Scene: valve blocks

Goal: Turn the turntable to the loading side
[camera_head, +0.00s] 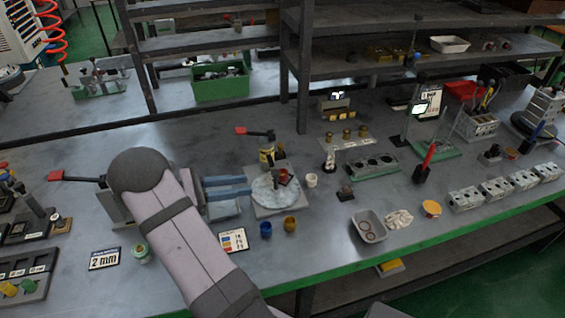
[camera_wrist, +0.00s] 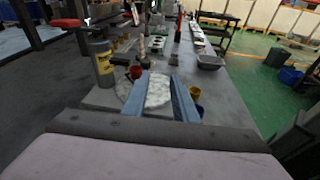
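The turntable (camera_head: 272,198) is a round, pale, mottled disc on a light base plate, near the middle of the bench. A small dark red piece (camera_head: 286,176) is at its back right edge. In the wrist view the disc (camera_wrist: 157,92) shows between and beside my fingers, and the red piece (camera_wrist: 136,72) is at its far left. My gripper (camera_head: 248,186) has two blue fingers spread apart with nothing held; they also show in the wrist view (camera_wrist: 160,77). The fingertips are at or over the disc's left side in the head view. I cannot tell whether they touch it.
A colored card (camera_head: 233,240) lies front left.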

